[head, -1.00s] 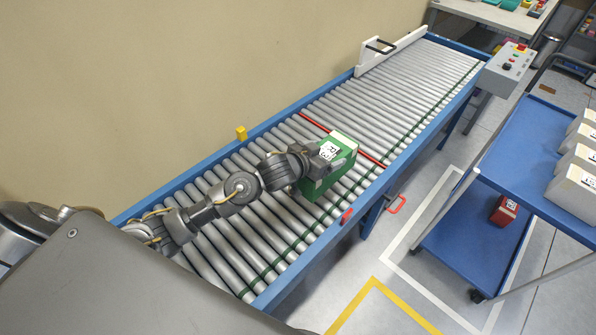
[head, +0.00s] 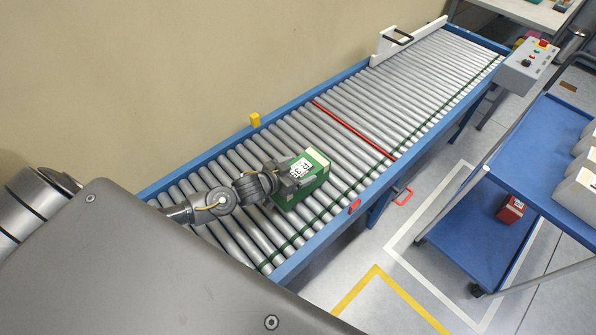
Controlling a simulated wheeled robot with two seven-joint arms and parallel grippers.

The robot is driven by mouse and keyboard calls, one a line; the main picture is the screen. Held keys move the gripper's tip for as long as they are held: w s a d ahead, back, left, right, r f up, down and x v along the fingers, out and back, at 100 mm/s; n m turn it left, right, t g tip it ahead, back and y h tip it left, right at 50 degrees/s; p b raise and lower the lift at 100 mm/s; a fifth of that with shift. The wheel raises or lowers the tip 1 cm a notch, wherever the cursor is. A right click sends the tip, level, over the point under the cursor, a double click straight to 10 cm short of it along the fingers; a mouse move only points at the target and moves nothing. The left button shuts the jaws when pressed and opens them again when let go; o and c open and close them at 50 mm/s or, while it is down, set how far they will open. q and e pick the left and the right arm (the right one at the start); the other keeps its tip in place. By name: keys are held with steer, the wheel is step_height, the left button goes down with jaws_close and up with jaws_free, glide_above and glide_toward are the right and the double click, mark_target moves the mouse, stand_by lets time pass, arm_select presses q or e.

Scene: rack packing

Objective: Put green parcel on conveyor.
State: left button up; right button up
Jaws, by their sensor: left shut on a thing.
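The green parcel (head: 317,174) has a white label with black print on top. It is over the roller conveyor (head: 232,237), on the near side of the red cross bar (head: 356,131). My left gripper (head: 297,178) reaches in from the left and is shut on the parcel. The parcel looks at or very near the rollers; I cannot tell whether it touches them. The fingers are partly hidden by the gripper body and the parcel. My right gripper is not in view.
A white pusher plate (head: 408,42) stands farther along. A control box (head: 527,65) and a blue cart (head: 535,150) with white boxes are at right. Rollers beyond the red bar are clear.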

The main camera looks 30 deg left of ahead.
arm_select(q)
steer(key=shift+w+f, duration=0.1)
steer(key=shift+f, duration=0.5)
steer(key=shift+f, duration=0.3)
steer(key=o, duration=1.7)
steer(key=shift+r, duration=0.2)
steer(key=b+v, duration=0.1)
steer(key=v, duration=1.1)
